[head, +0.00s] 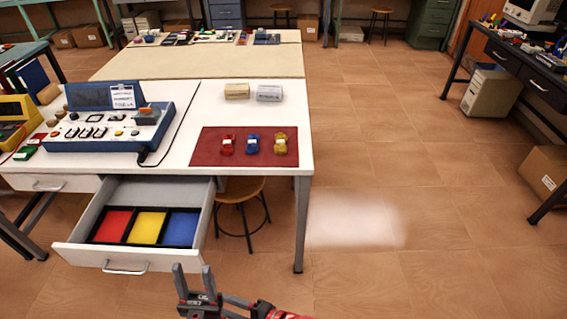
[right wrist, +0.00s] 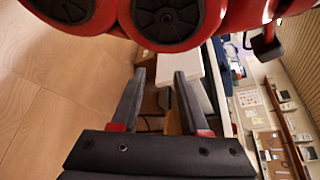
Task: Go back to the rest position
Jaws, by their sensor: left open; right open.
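Red and black parts of my own body fill the top of the right wrist view.
The open drawer (head: 82,247) sticks out, with red, yellow and blue compartments. On the white table (head: 185,150), a red mat (head: 212,143) bears red, blue and yellow toy cars. A stool (head: 240,190) stands beneath. The floor (head: 400,200) to the right is clear.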

